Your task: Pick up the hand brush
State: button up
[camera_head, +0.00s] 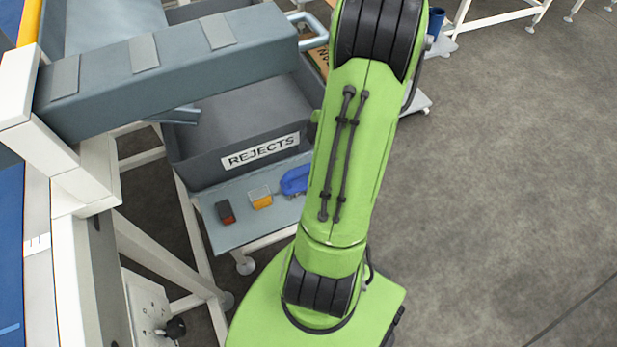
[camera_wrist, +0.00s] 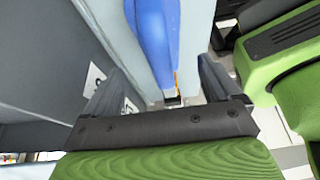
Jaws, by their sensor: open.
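The blue hand brush (camera_head: 295,180) lies on the pale shelf (camera_head: 228,237) in front of the rejects bin, partly hidden behind my arm in the head view. In the wrist view the long blue brush (camera_wrist: 158,38) runs down from the top edge on the pale shelf surface. My gripper (camera_wrist: 163,85) is open, with one dark finger left of the brush's line and one right of it. The brush's lower end shows between the fingers, with an orange bit beside it. I cannot tell how far the fingertips are above it. My gripper is hidden in the head view.
The grey bin marked REJECTS (camera_head: 243,140) stands right behind the shelf; its wall (camera_wrist: 55,55) is close on the left in the wrist view. A dark red item (camera_head: 226,212) and a clear-and-orange item (camera_head: 260,198) lie left of the brush. Open floor (camera_head: 500,180) is at right.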

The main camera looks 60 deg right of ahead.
aim_at(307, 173)
jog(key=b+x, duration=0.2)
jog(key=x, duration=0.3)
jog(key=shift+a+f, duration=0.15)
jog(key=shift+f, duration=0.25)
jog(key=shift+r, duration=0.1)
jog(key=c, duration=1.2)
